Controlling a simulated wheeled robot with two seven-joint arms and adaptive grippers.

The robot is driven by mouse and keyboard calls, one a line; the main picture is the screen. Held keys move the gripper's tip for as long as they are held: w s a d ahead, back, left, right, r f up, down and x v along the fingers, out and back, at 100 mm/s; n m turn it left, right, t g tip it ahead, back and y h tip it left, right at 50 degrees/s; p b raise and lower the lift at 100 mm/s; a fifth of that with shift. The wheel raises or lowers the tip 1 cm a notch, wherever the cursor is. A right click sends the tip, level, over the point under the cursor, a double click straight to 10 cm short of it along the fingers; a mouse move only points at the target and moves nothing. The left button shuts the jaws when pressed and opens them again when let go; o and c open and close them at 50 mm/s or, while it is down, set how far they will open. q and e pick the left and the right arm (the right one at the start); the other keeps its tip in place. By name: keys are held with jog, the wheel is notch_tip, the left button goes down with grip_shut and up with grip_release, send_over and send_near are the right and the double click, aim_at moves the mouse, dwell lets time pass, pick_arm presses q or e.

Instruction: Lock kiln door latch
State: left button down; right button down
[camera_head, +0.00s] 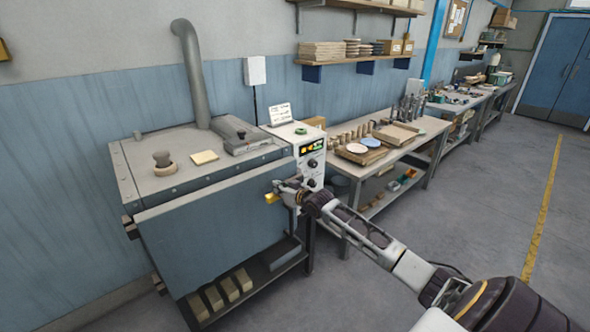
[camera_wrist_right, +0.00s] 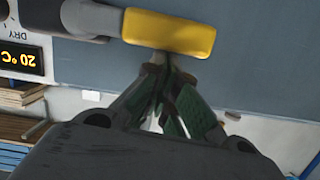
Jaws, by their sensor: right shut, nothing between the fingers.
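The kiln (camera_head: 215,225) is a grey metal box with a blue-grey front door, standing against the wall. The latch has a yellow handle (camera_head: 271,198) at the door's right edge. In the right wrist view the yellow handle (camera_wrist_right: 169,32) lies across the top, on a grey metal arm (camera_wrist_right: 88,18). My right gripper (camera_head: 283,190) is at the latch, and in the wrist view its closed fingertips (camera_wrist_right: 168,62) are right by the handle's lower edge. Nothing shows between the fingers. Whether they touch the handle I cannot tell. My left gripper is not in view.
A control panel (camera_head: 311,160) with a lit display stands at the kiln's right side. A workbench (camera_head: 420,124) with plates and pots stands to the right. Bricks (camera_head: 228,290) lie on the shelf below the kiln. The floor (camera_head: 490,190) at the right is open.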

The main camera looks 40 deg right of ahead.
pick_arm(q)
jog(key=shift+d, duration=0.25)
pick_arm(e)
jog(key=shift+f, duration=0.1)
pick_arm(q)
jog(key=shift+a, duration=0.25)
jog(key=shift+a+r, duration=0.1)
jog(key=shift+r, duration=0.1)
pick_arm(e)
jog(key=shift+r, duration=0.2)
